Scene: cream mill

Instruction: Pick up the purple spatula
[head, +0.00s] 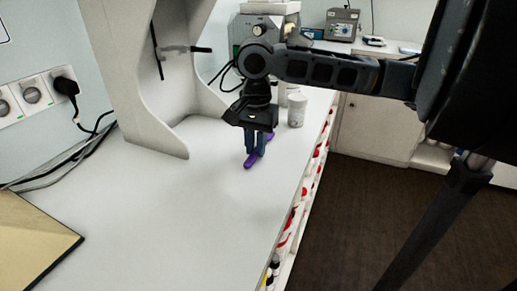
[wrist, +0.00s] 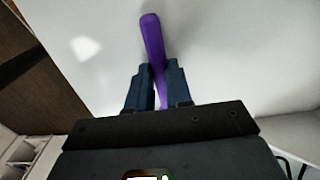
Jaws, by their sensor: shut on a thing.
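The purple spatula (head: 250,160) is at the white bench top, in the middle of the head view. In the wrist view its purple length (wrist: 152,38) runs up from between the fingers. My gripper (head: 257,148) points down and is shut on the spatula, with a blue finger on each side of it. The fingers also show in the wrist view (wrist: 160,88). The part of the spatula behind the fingers is partly hidden. I cannot tell whether the spatula touches the bench or is slightly above it.
A white cup (head: 297,110) stands just right of my gripper. A pale cabinet wall (head: 150,85) rises to the left. A tan board (head: 32,245) lies at the front left. Shelves with red-marked items line the bench's right edge. The bench front (head: 190,230) is clear.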

